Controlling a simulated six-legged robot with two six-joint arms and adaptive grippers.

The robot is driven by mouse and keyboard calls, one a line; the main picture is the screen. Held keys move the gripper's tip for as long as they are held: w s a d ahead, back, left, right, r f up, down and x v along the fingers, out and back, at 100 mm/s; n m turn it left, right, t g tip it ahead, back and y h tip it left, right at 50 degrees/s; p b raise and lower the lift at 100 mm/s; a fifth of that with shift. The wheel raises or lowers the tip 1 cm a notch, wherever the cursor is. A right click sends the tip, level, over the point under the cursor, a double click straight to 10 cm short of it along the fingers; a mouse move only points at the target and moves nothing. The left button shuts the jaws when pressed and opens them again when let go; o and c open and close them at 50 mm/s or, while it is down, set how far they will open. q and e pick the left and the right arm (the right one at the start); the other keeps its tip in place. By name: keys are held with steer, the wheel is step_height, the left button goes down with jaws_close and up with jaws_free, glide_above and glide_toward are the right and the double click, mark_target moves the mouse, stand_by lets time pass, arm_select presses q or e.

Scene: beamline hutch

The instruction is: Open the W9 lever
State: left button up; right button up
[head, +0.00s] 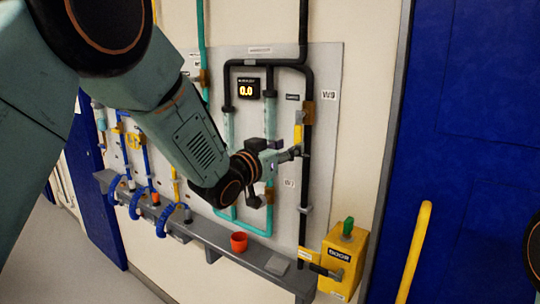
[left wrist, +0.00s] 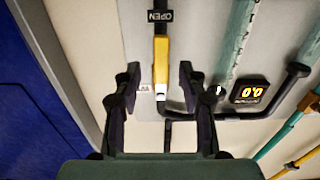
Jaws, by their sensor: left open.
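The W9 lever (head: 298,134) is a yellow handle on a vertical black pipe, below a brass-coloured valve body (head: 309,113). The W9 label (head: 327,94) is on the panel to its right. My left gripper (head: 298,152) is open at the handle's lower end, its palm hidden partly by my wrist. In the left wrist view, the yellow handle (left wrist: 161,62) with its pale tip lies in the gap between the two fingers (left wrist: 159,72). I cannot tell whether a finger touches it. An upside-down OPEN label (left wrist: 160,15) is beyond the handle. My right gripper is not in view.
Below, a grey shelf (head: 215,238) holds a red cup (head: 239,242). A yellow box (head: 343,262) with a green knob stands lower right. A blue door (head: 470,150) is at right.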

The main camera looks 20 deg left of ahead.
arm_select(q)
steer(key=shift+v, duration=3.35)
steer(key=s+a+f+n+g+y+b, duration=0.1)
steer(key=s+a+f+g+y+b, duration=0.3)
steer(key=f, duration=0.8)
steer(key=s+d+f+n+g+h+b, duration=0.15)
steer(key=s+f, duration=0.45)
steer(key=f, duration=0.7)
steer(key=s+a+f+n+g+y+b, duration=0.1)
steer(key=s+a+f+g+y+b, duration=0.3)
steer(key=f, duration=0.8)
steer(key=s+f+g+b, duration=0.7)
steer(key=s+f+b, duration=0.2)
steer(key=s+f, duration=1.8)
steer(key=s, duration=0.2)
steer(key=shift+s+d+n+b, duration=0.2)
steer(key=shift+s+n+b, duration=0.05)
steer(key=shift+n+b, duration=0.1)
steer(key=shift+w+g, duration=0.15)
steer(key=shift+g, duration=0.1)
